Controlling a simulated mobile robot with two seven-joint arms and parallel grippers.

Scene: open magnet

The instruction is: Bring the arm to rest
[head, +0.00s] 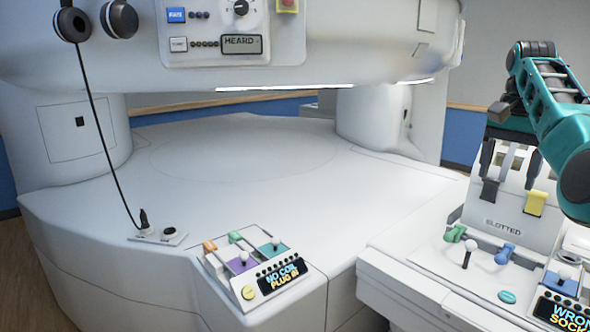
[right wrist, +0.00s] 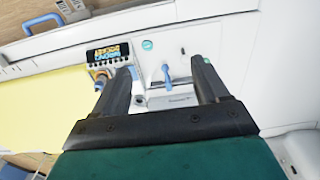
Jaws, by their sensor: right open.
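My right arm, teal and black, comes in from the right edge of the head view. My right gripper (head: 511,178) points down, open, in front of the upright white panel marked "SLOTTED" (head: 504,226). In the right wrist view, the gripper (right wrist: 160,82) has its two dark fingers spread wide with nothing held between them. A blue-handled lever (right wrist: 167,73) shows beyond and between the fingers there; I cannot tell the exact gap. My left gripper is not in view.
The right console (head: 400,262) carries levers and a display (head: 568,312). The magnet's lower bed (head: 240,165) is broad and clear. A control box (head: 235,285) reads "NO COIL PLUG IN".

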